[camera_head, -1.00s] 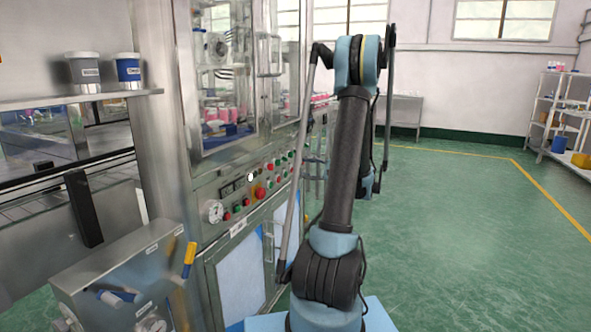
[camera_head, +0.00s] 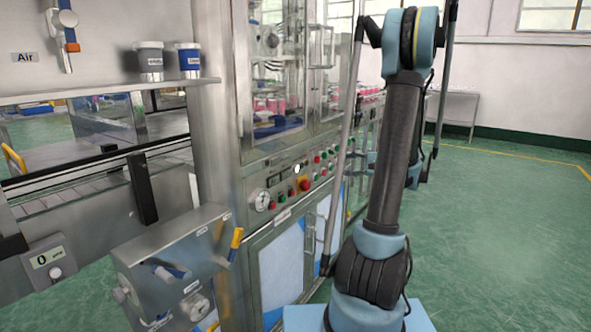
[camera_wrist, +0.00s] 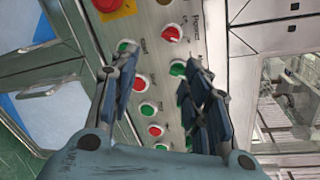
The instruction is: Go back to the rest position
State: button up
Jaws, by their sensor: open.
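My gripper (camera_wrist: 160,85) is open and empty in the wrist view, its two fingers apart in front of the machine's control panel (camera_wrist: 155,60). Red and green knobs and buttons show between and around the fingers. A red emergency button on a yellow plate (camera_wrist: 108,8) is at the top of that view. In the head view my arm stands upright at the right of the picture, and the gripper itself is hidden there. The control panel (camera_head: 285,188) shows to the left of the arm.
The glass-doored machine (camera_head: 243,100) stands close to the left of my arm. A steel box with valve levers (camera_head: 150,255) juts out at the lower left. Two labelled tubs, one grey-white (camera_head: 150,65) and one blue (camera_head: 189,62), sit on a shelf. Green floor (camera_head: 500,230) is open at right.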

jog(key=s+a+f+n+g+h, duration=0.25)
jog(key=s+a, duration=0.25)
jog(key=s, duration=0.4)
jog(key=s+a+f+n+g+h, duration=0.1)
jog(key=s+a+n+g+h, duration=0.25)
jog(key=s+a, duration=0.35)
jog(key=s+d+f+n+h, duration=0.3)
jog(key=s, duration=0.6)
jog(key=s+d+f+n+h, duration=0.3)
jog(key=s+d+f+h, duration=0.1)
jog(key=s, duration=0.6)
jog(key=shift+f+g, duration=0.2)
jog(key=shift+g, duration=0.1)
jog(key=shift+w+f, duration=0.2)
jog(key=shift+w, duration=0.3)
jog(key=shift+c, duration=0.5)
